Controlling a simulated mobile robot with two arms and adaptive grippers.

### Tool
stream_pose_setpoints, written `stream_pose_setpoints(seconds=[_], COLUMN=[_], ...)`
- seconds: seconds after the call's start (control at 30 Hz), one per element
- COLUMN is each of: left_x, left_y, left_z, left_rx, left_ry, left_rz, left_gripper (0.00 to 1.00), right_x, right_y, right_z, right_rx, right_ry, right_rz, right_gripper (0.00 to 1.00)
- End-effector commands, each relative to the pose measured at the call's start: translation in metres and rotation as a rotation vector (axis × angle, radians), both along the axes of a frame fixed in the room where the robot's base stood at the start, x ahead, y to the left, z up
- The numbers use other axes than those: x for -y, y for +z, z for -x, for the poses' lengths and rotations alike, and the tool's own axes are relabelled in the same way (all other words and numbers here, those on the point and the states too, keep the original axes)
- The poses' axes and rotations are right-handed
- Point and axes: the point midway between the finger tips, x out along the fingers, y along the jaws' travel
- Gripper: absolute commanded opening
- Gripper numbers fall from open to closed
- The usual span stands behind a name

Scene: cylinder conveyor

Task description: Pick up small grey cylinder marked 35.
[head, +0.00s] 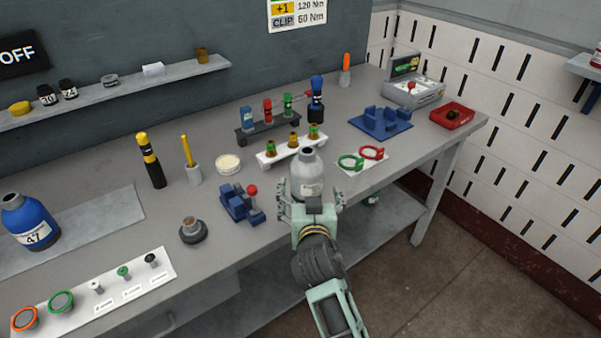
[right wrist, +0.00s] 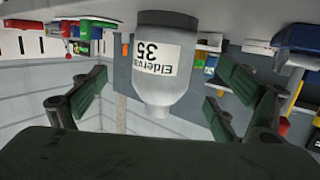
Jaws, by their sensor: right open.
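The small grey cylinder (head: 307,170) is a bottle-shaped tank with a narrow dark-mouthed neck. It stands upright on the workbench near its front edge. In the right wrist view, which is upside down, the cylinder (right wrist: 165,75) carries a white label reading 35. My right gripper (head: 310,205) is open at the near side of the cylinder. Its fingers stand apart on either side of the cylinder in the right wrist view, with gaps showing. My left gripper is not in view.
Left of the cylinder is a blue clamp with a red knob (head: 252,190). Behind it is a white rack (head: 270,157) with several fittings. To the right lie green and red rings (head: 351,162). A larger blue cylinder marked 47 (head: 22,212) stands far left.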

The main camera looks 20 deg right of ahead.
Motion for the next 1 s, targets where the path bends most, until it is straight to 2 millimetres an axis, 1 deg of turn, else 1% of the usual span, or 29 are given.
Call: stream_pose_setpoints(seconds=[0.1,0.2,0.37,0.5,0.7,0.83,1.0], left_x=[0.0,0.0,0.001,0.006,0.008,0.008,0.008], left_y=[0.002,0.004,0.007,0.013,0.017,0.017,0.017], left_z=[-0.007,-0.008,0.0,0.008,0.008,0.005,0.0], left_rx=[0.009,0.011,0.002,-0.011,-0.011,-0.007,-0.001], left_ry=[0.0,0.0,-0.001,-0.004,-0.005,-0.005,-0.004], left_rz=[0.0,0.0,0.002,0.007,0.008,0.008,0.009], left_gripper=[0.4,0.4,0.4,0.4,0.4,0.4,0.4], right_x=[0.0,0.003,0.006,0.008,0.013,0.014,0.014], right_y=[0.001,-0.001,-0.004,-0.009,-0.016,-0.018,-0.019], right_z=[-0.008,-0.018,-0.031,-0.046,-0.068,-0.074,-0.075], right_rx=[0.006,0.006,0.005,0.004,0.004,0.005,0.004], right_ry=[0.003,0.002,0.002,0.003,0.003,0.003,0.003], right_rz=[0.004,0.004,0.003,0.005,0.004,0.003,0.001], right_gripper=[0.91,0.91,0.91,0.91,0.91,0.91,0.91])
